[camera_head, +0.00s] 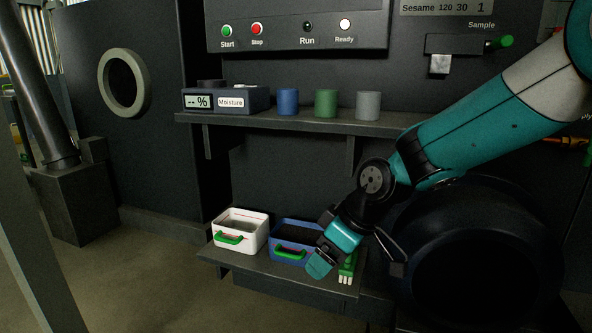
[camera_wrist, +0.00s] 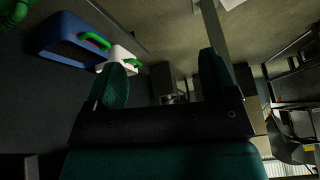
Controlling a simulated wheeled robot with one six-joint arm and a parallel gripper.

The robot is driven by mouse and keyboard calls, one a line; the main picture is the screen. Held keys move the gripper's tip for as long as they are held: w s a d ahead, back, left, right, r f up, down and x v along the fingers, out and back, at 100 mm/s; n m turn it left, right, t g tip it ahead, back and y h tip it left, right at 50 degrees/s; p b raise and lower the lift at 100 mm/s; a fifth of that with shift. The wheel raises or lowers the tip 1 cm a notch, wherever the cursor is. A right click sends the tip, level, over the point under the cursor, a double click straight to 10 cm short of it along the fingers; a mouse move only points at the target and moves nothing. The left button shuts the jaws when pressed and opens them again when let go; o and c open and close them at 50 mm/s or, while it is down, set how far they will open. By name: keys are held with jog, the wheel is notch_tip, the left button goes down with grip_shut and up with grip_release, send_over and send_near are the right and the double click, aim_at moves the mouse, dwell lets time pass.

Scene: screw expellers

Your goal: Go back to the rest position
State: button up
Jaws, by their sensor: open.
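My gripper (camera_head: 352,263) hangs from my teal arm in front of the low shelf, at the right of the blue box. In the wrist view its two teal fingers (camera_wrist: 165,82) stand wide apart with nothing between them. The blue box (camera_head: 291,239) with a green handle sits on the low shelf, partly covered by a finger; it also shows in the wrist view (camera_wrist: 62,44). A white box (camera_head: 240,231) with a green handle stands to its left. A green item with pale prongs (camera_head: 347,269) shows between the fingers in the head view, partly hidden.
The upper shelf (camera_head: 395,126) holds a moisture meter (camera_head: 226,98) and blue (camera_head: 288,102), green (camera_head: 326,103) and grey (camera_head: 368,105) cups. A control panel (camera_head: 297,25) is above. A large dark round body (camera_head: 480,250) is at the right. Open floor (camera_head: 165,280) lies at left.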

jog(key=s+d+r+m+g+h+p, duration=0.1)
jog(key=s+d+r+m+p, duration=0.35)
jog(key=s, duration=0.85)
jog(key=s+d+r+m+g+p, duration=0.1)
jog(key=s+d+r, duration=0.4)
jog(key=s+r, duration=0.55)
notch_tip(320, 180, up, 35)
jog(key=s+p, duration=0.1)
jog(key=p, duration=3.6)
jog(key=shift+s+a+n, duration=0.1)
jog(key=shift+n, duration=0.15)
